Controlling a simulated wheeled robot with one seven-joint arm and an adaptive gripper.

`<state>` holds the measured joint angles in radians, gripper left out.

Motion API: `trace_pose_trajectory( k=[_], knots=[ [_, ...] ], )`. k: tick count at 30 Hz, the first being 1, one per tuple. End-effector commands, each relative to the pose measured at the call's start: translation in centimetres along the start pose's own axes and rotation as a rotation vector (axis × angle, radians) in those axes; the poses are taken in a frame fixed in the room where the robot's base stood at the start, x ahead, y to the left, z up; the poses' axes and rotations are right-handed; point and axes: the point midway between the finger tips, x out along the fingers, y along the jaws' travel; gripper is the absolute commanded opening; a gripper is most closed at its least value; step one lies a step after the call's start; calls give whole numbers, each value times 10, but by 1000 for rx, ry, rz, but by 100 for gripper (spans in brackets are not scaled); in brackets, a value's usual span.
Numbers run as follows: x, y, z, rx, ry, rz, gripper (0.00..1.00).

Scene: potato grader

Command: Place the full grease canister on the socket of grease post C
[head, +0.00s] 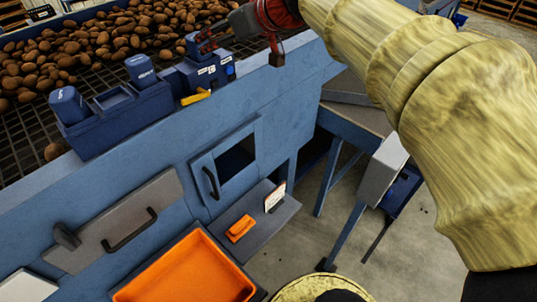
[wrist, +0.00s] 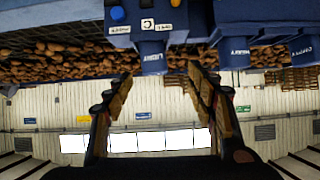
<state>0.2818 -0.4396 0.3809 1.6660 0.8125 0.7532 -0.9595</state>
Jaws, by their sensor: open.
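Grease post C (head: 208,71) is a dark blue block with a "C" label, a blue button and a yellow lever, on the grader's edge. It also shows upside down at the top of the wrist view (wrist: 178,22). A blue canister (wrist: 152,57) stands on the post, upright as far as I can tell; it is partly hidden in the head view (head: 192,45). My gripper (wrist: 158,74) is open at the canister's free end, with a finger on either side and visible gaps between. In the head view, my gripper (head: 205,40) reaches in from the right.
A blue rack (head: 100,136) beside the post holds two more blue canisters (head: 68,104) (head: 141,70), with an empty slot between. Potatoes (head: 110,35) lie on the mesh behind. Below are an orange tray (head: 185,275) and a shelf (head: 265,222) with a small orange object (head: 240,228).

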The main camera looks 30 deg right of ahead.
Motion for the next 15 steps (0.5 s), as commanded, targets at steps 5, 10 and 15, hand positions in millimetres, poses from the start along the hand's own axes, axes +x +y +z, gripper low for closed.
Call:
trace_pose_trajectory(
  k=[5, 10, 15],
  knots=[
    [-26, -57, 88, 65, -175, -4, 56],
    [-66, -96, 204, 139, -374, 66, 56],
    [-98, -106, 295, 185, -499, 170, 56]
  ],
)
